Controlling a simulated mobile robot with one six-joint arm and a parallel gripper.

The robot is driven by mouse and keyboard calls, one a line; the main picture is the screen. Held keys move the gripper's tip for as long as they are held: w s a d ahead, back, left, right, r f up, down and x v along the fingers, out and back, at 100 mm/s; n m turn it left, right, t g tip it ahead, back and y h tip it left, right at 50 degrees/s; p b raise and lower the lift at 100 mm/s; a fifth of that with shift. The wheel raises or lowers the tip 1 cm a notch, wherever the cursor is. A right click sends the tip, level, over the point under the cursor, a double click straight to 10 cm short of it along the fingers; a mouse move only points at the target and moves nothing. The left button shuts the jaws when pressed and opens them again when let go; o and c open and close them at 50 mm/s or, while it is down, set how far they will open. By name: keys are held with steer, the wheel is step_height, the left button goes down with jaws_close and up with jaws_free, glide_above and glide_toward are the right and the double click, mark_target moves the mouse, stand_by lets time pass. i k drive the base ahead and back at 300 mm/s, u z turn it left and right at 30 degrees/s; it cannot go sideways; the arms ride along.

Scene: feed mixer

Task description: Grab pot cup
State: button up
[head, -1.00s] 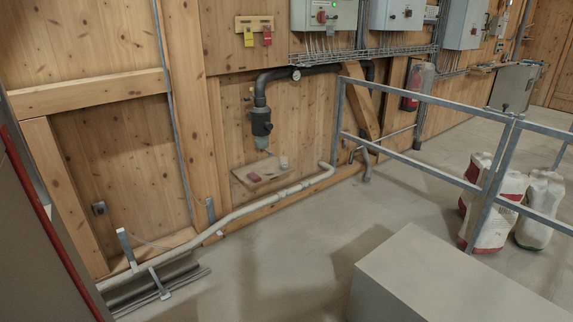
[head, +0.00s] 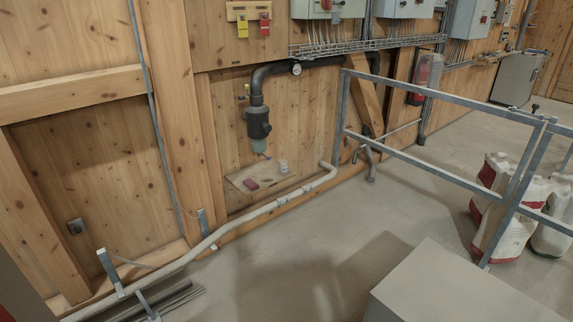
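A small whitish cup (head: 283,167) stands on a small wooden shelf (head: 268,178) low on the wall; it is too small to make out in detail. Above the shelf hangs a dark filter or valve body (head: 257,123) on a black pipe. A translucent greenish bowl (head: 259,145) is at the filter's lower end, just above the shelf. I cannot tell whether the pot cup is this bowl or the small cup. My gripper is not in view.
A red item (head: 251,185) lies on the shelf. A pale pipe (head: 240,221) runs along the wall base. A metal railing (head: 430,158) and feed bags (head: 507,210) stand right. A grey box (head: 455,285) fills the lower right. Open floor lies between box and wall.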

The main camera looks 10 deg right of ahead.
mark_target(284, 167)
steer(key=i, duration=2.25)
steer(key=u, duration=1.2)
steer(key=i, duration=0.6)
steer(key=z, duration=0.2)
